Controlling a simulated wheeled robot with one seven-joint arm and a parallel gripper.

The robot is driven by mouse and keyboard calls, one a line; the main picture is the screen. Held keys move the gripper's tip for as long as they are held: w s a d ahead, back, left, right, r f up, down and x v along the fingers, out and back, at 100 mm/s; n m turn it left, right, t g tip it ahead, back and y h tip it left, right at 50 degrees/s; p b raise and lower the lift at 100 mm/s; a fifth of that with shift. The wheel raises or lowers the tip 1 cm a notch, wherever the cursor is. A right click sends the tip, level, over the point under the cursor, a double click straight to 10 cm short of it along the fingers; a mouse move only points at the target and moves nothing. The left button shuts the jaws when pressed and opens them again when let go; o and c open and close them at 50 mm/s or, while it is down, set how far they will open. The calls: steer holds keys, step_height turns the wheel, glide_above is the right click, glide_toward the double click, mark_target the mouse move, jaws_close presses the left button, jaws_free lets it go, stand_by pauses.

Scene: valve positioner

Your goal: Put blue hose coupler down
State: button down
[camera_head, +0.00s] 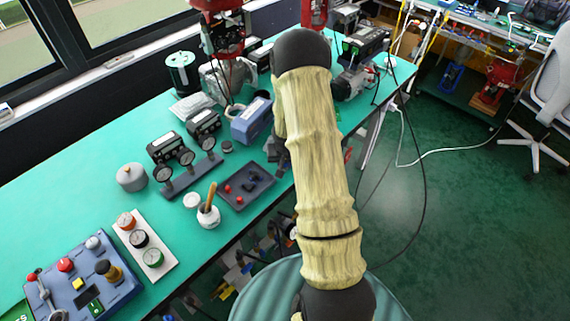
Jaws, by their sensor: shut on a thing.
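My gripper does not show; my own arm in its cream sleeve stands upright across the middle of the head view and hides part of the bench behind it. I cannot make out a blue hose coupler. A blue-grey boxy device (252,120) stands on the green bench (75,200) just left of my arm, but I cannot tell that it is the coupler.
A dark tray (245,187) with red parts lies near the bench's front edge, beside a white pot (208,216) with a brown handle. Gauges on a stand (187,170), a white dial plate (145,243) and a blue control panel (83,283) stand further left. Bare bench lies at far left.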

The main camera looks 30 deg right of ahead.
steer(key=shift+f, duration=0.15)
steer(key=c, duration=1.3)
jaws_free()
steer(key=shift+c, duration=0.2)
steer(key=p+v, duration=0.2)
steer(key=v, duration=1)
steer(key=shift+r, duration=0.25)
steer(key=shift+s+a, duration=0.1)
steer(key=s+a+r+n+y, duration=0.1)
steer(key=s+a+r+n, duration=0.4)
steer(key=s+a+r, duration=0.7)
steer(key=s+a, duration=0.2)
steer(key=s, duration=0.1)
steer(key=shift+s, duration=0.4)
